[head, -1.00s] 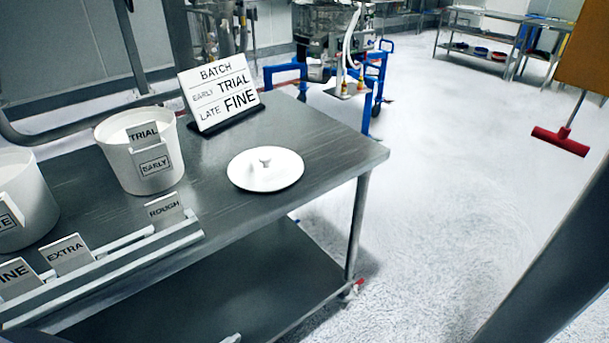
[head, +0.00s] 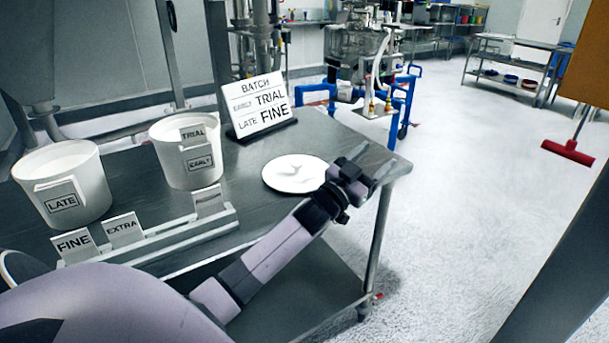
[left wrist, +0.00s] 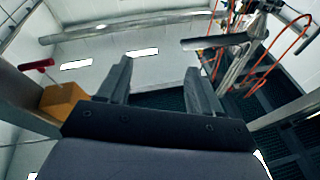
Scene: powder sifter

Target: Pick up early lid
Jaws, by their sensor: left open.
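The white round lid (head: 287,173) lies flat on the steel table, right of the tub marked EARLY. Its knob is hard to make out now. The EARLY tub (head: 178,168) is white and open on top, with a TRIAL card on its front. My left gripper (head: 352,174) is just right of the lid in the head view, close to its right edge and apparently above the table. In the left wrist view its two fingers (left wrist: 160,82) are spread with nothing between them, and the lid does not show there. My right gripper is not in view.
The LATE tub (head: 85,200) stands at the left. A rack (head: 175,243) with FINE, EXTRA and another card runs along the front edge. The BATCH sign (head: 262,107) stands behind the lid. The steel table (head: 345,140) has bare surface at its back right corner.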

